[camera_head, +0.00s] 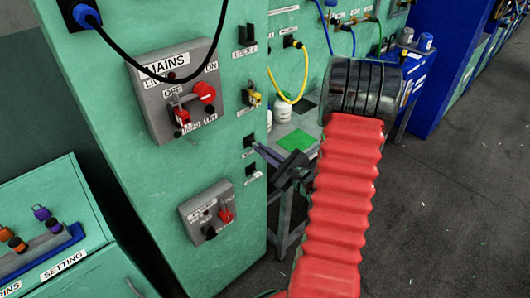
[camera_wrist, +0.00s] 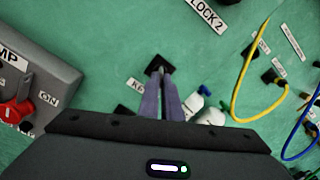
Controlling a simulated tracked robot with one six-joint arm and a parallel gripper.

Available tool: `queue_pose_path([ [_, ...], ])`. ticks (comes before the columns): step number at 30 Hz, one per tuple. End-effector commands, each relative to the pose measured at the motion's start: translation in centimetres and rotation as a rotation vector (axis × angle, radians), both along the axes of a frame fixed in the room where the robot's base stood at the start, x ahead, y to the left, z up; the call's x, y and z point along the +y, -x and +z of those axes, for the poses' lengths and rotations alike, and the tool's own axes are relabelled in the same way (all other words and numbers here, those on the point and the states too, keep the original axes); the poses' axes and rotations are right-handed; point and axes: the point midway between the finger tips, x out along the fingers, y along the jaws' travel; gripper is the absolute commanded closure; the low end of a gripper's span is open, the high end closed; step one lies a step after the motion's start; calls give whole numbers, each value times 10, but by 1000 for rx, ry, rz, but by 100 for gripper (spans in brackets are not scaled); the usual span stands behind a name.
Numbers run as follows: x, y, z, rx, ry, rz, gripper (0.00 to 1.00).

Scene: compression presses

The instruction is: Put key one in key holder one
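My gripper (camera_head: 262,150) reaches in front of the green panel, its two purple-grey fingers pointing at a small black holder. In the wrist view the fingertips (camera_wrist: 161,80) are close together on a small greyish piece, seemingly key one, nearly all hidden by the fingers. The tips are at or just before the black holder (camera_wrist: 157,65); I cannot tell whether the key is in it. A label starting "KEY" (camera_wrist: 134,84) is beside the holder, its number hidden. A second black holder (camera_wrist: 122,110) lies lower left, partly behind my gripper.
The MAINS switch box (camera_head: 178,92) and a smaller switch box (camera_head: 207,209) stick out from the panel to the left. A yellow cable (camera_head: 287,97) and a blue cable (camera_head: 323,28) hang to the right. A small table with a green mat (camera_head: 296,140) stands behind my gripper.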

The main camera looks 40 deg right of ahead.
Motion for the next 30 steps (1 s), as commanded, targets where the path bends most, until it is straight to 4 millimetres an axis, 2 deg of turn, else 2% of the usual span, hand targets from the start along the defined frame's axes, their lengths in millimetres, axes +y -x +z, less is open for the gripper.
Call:
queue_pose_path([
  [4, 1, -3, 0, 0, 0, 1, 100],
  [5, 1, -3, 0, 0, 0, 1, 93],
  [13, 0, -2, 0, 0, 0, 0, 74],
  [23, 0, -1, 0, 1, 0, 0, 74],
  [30, -2, 18, -1, 2, 0, -3, 74],
])
